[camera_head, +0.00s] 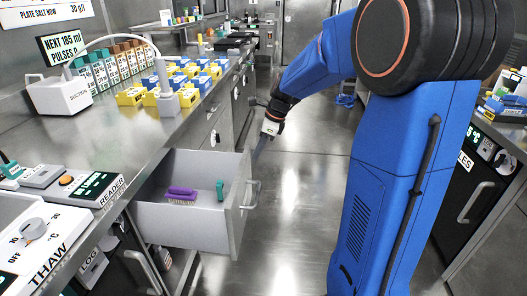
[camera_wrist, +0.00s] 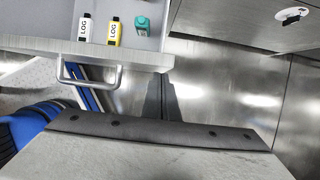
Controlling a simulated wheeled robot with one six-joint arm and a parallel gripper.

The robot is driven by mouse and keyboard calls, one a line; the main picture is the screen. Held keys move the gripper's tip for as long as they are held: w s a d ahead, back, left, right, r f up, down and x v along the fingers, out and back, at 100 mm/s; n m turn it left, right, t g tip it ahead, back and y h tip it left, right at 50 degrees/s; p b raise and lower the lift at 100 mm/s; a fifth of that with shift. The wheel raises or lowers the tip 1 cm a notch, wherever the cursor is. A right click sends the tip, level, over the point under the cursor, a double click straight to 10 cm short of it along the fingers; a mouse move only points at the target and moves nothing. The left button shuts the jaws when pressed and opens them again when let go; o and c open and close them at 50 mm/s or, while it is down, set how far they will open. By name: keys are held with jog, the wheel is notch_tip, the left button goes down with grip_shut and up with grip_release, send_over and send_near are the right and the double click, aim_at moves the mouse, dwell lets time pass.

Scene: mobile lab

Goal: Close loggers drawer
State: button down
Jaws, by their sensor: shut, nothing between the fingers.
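The grey drawer (camera_head: 190,226) stands pulled out from under the bench in the head view. A purple brush-like item (camera_head: 181,194) and a teal item (camera_head: 220,190) lie inside. Its handle (camera_head: 252,195) is on the front panel. In the wrist view the drawer front (camera_wrist: 30,43) and handle (camera_wrist: 90,82) show at upper left, with a white logger (camera_wrist: 85,28), a yellow logger (camera_wrist: 114,32) and a teal item (camera_wrist: 142,24) inside. My gripper (camera_head: 258,156) is shut and empty beside the far end of the drawer front. Its dark fingers (camera_wrist: 160,97) also show in the wrist view. Any contact is unclear.
The bench above holds a suction unit (camera_head: 62,95), blue and yellow racks (camera_head: 165,83) and a reader (camera_head: 97,188). Shut cabinet doors lie beyond the drawer. The steel floor (camera_head: 300,190) in the aisle is clear. Another bench stands at right.

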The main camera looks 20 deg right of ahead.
jog(key=shift+a, duration=0.1)
dwell(0.3)
jog(key=w+a, duration=0.7)
jog(key=a, duration=0.4)
jog(key=w+a, duration=0.7)
jog(key=a, duration=0.5)
jog(key=shift+w, duration=0.2)
jog(key=shift+a, duration=0.1)
